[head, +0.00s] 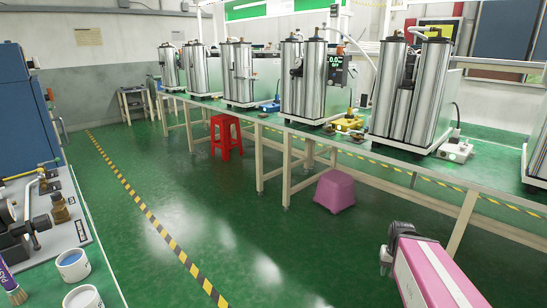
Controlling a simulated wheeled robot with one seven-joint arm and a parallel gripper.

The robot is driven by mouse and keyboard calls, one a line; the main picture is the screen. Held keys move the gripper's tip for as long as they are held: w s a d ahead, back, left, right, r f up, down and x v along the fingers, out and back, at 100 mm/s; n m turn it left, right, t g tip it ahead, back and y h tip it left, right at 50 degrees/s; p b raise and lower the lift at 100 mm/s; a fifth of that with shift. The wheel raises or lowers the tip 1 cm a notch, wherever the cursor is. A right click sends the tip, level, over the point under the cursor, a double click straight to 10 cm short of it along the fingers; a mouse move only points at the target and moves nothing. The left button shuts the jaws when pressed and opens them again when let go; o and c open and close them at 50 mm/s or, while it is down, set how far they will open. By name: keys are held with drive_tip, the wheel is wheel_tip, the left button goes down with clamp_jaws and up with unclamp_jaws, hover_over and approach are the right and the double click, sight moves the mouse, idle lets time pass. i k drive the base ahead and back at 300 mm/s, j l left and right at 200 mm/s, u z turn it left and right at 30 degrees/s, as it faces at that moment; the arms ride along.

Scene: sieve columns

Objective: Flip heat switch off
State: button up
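I cannot make out a part that is clearly the heat switch. Small control boxes stand on the green bench (385,154) by the metal sieve columns: a white box (455,151) at the right, a yellow box (347,124) in the middle and a blue box (269,107) further left. Their switches are too small to read. A black display (336,68) with green digits is on the middle column unit (302,85). My gripper (386,259) is at the lower right, at the end of my pink arm, apart from the bench. Its finger opening is not clear.
Another twin column unit (411,95) stands at the right of the bench. A red stool (226,137) and a purple stool (335,190) are under and before the bench. A grey worktable (72,230) with machinery is at the left. Green floor between is clear.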

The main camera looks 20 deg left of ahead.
sight(35, 64)
drive_tip(key=i+j+u, duration=0.1)
drive_tip(key=i+u, duration=0.15)
drive_tip(key=u, duration=0.15)
drive_tip(key=i+u, duration=0.25)
drive_tip(key=u, duration=0.15)
drive_tip(key=i+u, duration=0.25)
drive_tip(key=u, duration=0.15)
drive_tip(key=i+l+u, duration=0.1)
drive_tip(key=u, duration=0.3)
drive_tip(key=i+l+u, duration=0.25)
drive_tip(key=u, duration=0.15)
drive_tip(key=i+l+u, duration=0.2)
drive_tip(key=i+u, duration=0.15)
drive_tip(key=i+l+u, duration=0.55)
drive_tip(key=u, duration=0.15)
drive_tip(key=l, duration=0.1)
